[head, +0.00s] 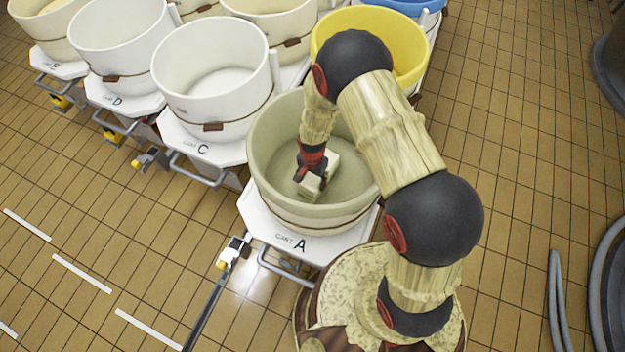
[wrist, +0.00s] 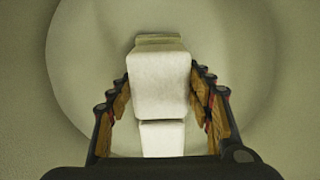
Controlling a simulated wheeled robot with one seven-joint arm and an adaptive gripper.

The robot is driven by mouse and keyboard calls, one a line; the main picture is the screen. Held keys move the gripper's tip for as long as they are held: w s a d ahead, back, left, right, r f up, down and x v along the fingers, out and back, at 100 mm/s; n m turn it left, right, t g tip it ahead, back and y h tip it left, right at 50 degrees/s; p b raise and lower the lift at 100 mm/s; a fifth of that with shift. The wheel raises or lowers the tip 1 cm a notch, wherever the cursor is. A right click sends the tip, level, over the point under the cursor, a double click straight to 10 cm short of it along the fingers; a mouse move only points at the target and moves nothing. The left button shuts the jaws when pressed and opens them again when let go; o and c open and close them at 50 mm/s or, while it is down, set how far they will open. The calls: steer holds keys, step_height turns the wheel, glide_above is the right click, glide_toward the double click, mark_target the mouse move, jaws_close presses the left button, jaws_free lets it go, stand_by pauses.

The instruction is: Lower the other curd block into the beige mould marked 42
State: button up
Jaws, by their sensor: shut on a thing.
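The beige mould (head: 268,145), an open round tub with a band around it, stands on the white cart lettered A. I cannot read a 42 on it. My gripper (head: 312,180) reaches down inside the mould and is shut on a pale curd block (head: 309,188), low over the mould's floor. A second pale block (head: 332,162) shows just behind the fingers in the mould. In the wrist view the held block (wrist: 160,85) sits between the two fingers. Another pale face (wrist: 162,138) shows below it. I cannot tell whether the held block touches the floor.
A white tub (head: 212,85) on cart C stands left of the mould, with another white tub (head: 115,45) on cart D beyond. A yellow tub (head: 335,30) stands behind, partly hidden by my arm. Hoses (head: 556,300) lie at the right; the tiled floor between is clear.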

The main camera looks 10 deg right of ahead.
steer(key=shift+f+b, duration=0.3)
steer(key=shift+f, duration=0.2)
stand_by(0.3)
steer(key=o, duration=1.5)
steer(key=shift+o, duration=0.2)
step_height(320, 180, up, 12)
